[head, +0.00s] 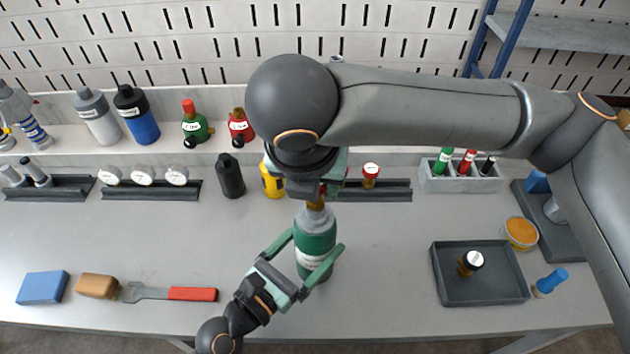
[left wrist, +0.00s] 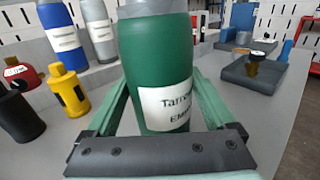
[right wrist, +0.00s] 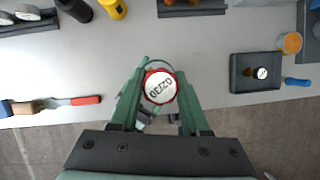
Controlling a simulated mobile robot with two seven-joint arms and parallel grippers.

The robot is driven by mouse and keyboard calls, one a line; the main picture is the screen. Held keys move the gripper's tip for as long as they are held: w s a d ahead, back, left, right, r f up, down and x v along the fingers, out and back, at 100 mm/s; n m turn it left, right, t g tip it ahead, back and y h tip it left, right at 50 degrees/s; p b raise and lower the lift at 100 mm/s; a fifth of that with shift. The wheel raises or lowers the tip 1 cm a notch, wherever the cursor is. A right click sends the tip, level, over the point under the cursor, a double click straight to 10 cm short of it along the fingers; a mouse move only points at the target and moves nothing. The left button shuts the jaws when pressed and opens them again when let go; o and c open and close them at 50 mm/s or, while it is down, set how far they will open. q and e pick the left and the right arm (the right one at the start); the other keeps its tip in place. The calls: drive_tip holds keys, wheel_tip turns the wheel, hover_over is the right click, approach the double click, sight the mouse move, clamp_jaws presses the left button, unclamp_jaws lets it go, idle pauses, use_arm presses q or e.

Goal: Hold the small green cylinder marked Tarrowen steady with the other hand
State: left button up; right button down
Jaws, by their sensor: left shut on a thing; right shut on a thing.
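The small green cylinder (head: 316,228) with a grey shoulder stands upright on the bench. It fills the left wrist view (left wrist: 155,60), where its white label starts "Tarro". My left gripper (head: 314,252) is shut around its body, one finger on each side. My right gripper (head: 316,192) is directly above the cylinder, pointing down. In the right wrist view, its fingers are shut on a round red-rimmed part with a white lettered top (right wrist: 160,87). A brass piece (head: 316,205) shows between the right gripper and the cylinder's top; whether they touch is unclear.
A grey tray (head: 447,292) holding a small black-and-brass part lies at right. A spanner (head: 150,293), brown block (head: 97,286) and blue block (head: 42,288) lie at left. Gauges (head: 143,176), a black cylinder (head: 230,177) and a yellow cylinder (head: 272,183) stand behind.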

drive_tip(key=m+h, duration=0.1)
drive_tip(key=m, duration=0.2)
drive_tip(key=m+g+h, duration=0.1)
drive_tip(key=m, duration=0.1)
drive_tip(key=shift+m, duration=0.4)
drive_tip(key=m+g, duration=0.1)
drive_tip(key=m, duration=0.2)
drive_tip(key=m+g+h, duration=0.1)
drive_tip(key=m, duration=0.2)
drive_tip(key=shift+h, duration=0.3)
drive_tip(key=m+g, duration=0.1)
drive_tip(key=m, duration=0.2)
drive_tip(key=m+g, duration=0.1)
drive_tip(key=m, duration=0.2)
drive_tip(key=shift+f+g, duration=0.1)
drive_tip(key=shift+g, duration=0.2)
